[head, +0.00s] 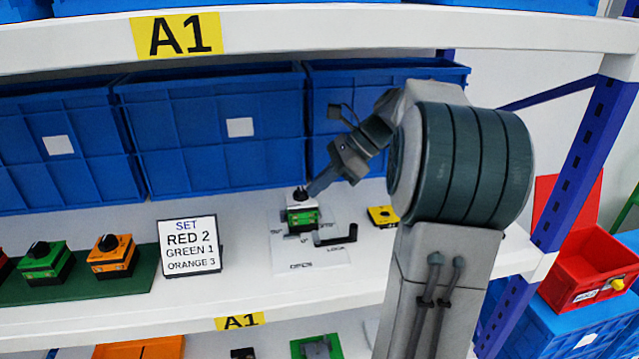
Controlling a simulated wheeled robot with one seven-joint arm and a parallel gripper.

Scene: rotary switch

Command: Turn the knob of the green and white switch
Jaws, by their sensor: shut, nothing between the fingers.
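The green and white switch (301,217) stands on a printed paper sheet on the white shelf, near the middle of the head view. It has a green lower body, a white top and a dark knob (300,193) on top. My gripper (310,192) comes down from the upper right, with its fingertips close beside the knob on its right side. The fingers look shut with nothing between them. I cannot tell whether the fingertips touch the knob. The far side of the knob and its pointer direction are too small to tell.
A black handle (336,234) and a yellow block (382,215) lie right of the switch. A sign (189,247) stands left, beside orange (112,257) and green (42,261) switches. Blue bins (215,130) line the back. The upper shelf (330,30) hangs above.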

